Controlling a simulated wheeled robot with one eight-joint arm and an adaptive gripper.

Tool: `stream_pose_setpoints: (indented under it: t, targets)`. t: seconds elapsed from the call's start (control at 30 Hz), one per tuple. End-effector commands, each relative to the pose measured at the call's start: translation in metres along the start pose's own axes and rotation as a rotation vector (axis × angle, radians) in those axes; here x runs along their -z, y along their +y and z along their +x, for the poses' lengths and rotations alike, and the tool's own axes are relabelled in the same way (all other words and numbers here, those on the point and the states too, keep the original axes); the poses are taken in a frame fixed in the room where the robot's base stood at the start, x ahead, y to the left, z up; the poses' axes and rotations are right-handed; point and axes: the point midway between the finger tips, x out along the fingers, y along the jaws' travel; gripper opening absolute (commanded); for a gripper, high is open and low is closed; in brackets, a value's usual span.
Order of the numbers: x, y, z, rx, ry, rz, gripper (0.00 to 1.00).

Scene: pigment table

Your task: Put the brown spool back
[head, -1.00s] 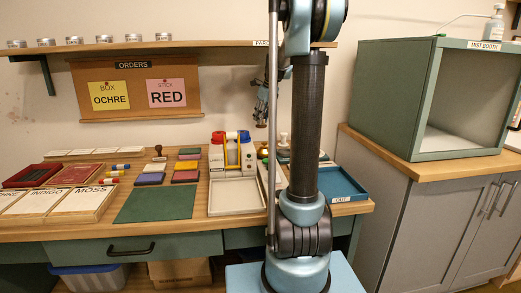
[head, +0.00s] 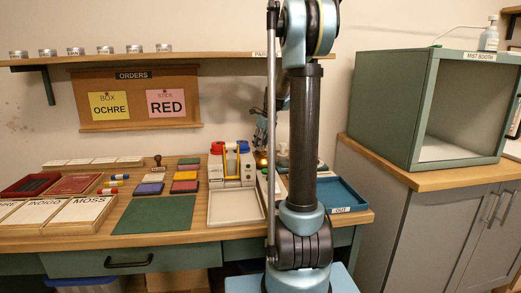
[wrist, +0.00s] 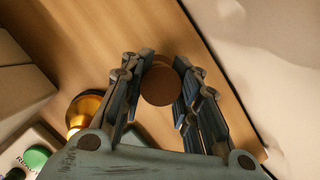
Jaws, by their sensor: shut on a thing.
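The brown spool (wrist: 161,87) shows in the wrist view as a round brown disc with a second brown edge behind it. My gripper (wrist: 165,72) has its two dark fingers on either side of the spool and is shut on it. Bare wooden tabletop shows beyond and beneath the spool; I cannot tell whether it touches the wood. In the head view my gripper (head: 261,142) is small, beside my arm's column at the back of the table, and the spool cannot be made out there.
A brass-coloured round thing (wrist: 86,110) and a green-topped thing (wrist: 37,158) are left of my gripper in the wrist view. A white rack (head: 232,180) with red, yellow and blue parts stands left of my arm. A blue OUT tray (head: 341,195) is at right.

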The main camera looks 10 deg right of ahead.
Motion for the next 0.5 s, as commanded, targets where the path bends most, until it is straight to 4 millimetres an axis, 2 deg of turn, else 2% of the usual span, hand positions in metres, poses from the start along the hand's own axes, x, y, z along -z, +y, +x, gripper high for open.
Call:
stream_pose_setpoints:
  t: [0.17, 0.5]
  targets:
    - [0.006, 0.000, 0.018, 0.000, 0.000, 0.000, 0.01]
    - [0.007, 0.000, 0.021, 0.000, 0.000, 0.000, 0.01]
